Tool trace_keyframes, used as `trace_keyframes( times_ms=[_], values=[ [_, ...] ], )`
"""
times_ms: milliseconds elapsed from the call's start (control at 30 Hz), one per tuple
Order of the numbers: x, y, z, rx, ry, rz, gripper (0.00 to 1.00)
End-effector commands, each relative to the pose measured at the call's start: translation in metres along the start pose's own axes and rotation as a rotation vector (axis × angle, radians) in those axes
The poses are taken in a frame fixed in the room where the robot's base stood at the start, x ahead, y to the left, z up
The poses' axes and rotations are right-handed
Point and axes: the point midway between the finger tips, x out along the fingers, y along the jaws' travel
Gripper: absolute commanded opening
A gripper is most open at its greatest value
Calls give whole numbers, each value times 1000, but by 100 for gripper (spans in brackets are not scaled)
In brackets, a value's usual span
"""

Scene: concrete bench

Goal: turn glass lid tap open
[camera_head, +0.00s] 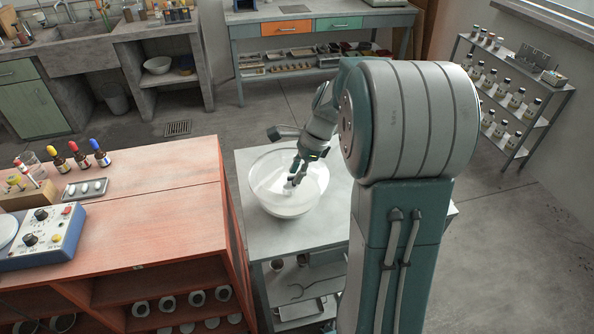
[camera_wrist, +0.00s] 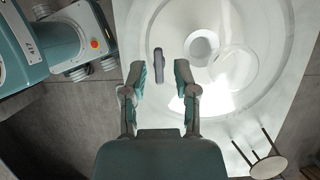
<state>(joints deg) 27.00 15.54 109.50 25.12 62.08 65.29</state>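A large round glass vessel (camera_head: 259,200) with a clear lid stands on a grey metal table in the head view. In the wrist view the glass lid (camera_wrist: 222,97) fills the upper right as pale rings. A small grey elongated piece, which looks like the tap handle (camera_wrist: 158,66), shows there between my fingertips. My gripper (camera_wrist: 160,77) is open, with a finger on each side of the handle and gaps on both sides. I cannot tell the height between fingertips and handle. In the head view my gripper (camera_head: 294,175) is over the vessel and partly hides the tap.
The grey table (camera_head: 322,230) has a lower shelf with items. A red-orange bench (camera_head: 160,215) at left carries dropper bottles (camera_head: 80,155), a tray and a blue control box (camera_head: 40,240). A stool (camera_wrist: 268,167) shows at the wrist view's lower right. A bottle rack (camera_head: 510,95) stands right.

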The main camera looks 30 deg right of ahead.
Motion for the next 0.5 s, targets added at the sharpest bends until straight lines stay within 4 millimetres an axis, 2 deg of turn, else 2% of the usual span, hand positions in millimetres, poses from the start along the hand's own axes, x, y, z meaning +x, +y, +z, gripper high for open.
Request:
trace_keyframes(
  times_ms=[500],
  values=[
    [0, 0, 0, -27, 0, 11, 0]
  ],
)
